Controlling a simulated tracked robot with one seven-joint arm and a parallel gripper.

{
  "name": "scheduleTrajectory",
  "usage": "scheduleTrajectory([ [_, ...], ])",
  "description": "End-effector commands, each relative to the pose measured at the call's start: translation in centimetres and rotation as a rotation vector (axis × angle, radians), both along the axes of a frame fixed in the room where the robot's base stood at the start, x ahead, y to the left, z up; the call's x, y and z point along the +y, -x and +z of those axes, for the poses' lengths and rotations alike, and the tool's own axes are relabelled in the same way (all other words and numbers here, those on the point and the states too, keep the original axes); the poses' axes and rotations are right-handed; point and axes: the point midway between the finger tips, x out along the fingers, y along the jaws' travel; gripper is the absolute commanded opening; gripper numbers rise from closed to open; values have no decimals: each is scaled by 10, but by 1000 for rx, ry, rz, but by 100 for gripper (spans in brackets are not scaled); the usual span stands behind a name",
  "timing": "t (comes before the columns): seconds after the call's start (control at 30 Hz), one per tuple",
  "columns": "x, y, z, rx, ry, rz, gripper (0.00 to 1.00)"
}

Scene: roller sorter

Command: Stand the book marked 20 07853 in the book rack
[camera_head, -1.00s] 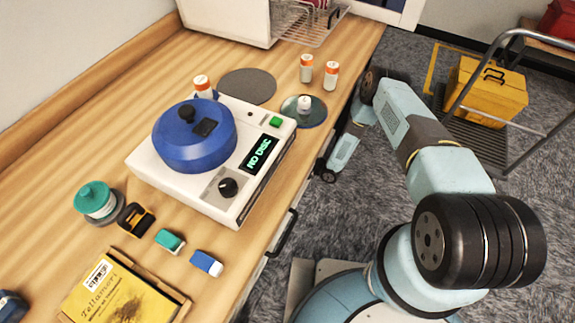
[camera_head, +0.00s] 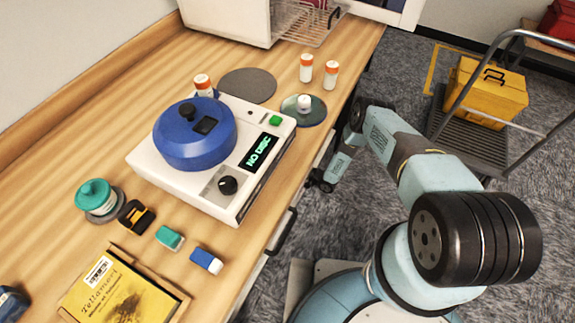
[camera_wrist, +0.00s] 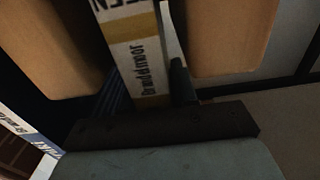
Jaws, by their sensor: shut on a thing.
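In the wrist view my gripper (camera_wrist: 148,80) is shut on a book (camera_wrist: 138,55). The book's narrow white and yellow spine, with dark lettering, shows between the fingers. The number 20 07853 is not readable on it. In the head view the end of my arm is low beside the counter's front edge, and the held book cannot be made out there.
Tan box-like surfaces (camera_wrist: 232,40) flank the held book closely on both sides. On the counter are a white machine (camera_head: 225,190) with a blue lid, several bottles, small blocks and a yellow book (camera_head: 125,300) lying flat. A cart with a yellow case (camera_head: 487,90) stands right.

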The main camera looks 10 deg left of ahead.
Motion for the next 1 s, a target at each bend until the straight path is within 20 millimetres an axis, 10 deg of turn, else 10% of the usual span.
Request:
scheduleTrajectory([
  [0.17,0,0,-1,0,0,-1,0],
  [0.2,0,0,-1,0,0,-1,31],
  [0.43,-1,0,-1,0,0,-1,53],
  [1.0,-34,11,0,2,2,-3,53],
])
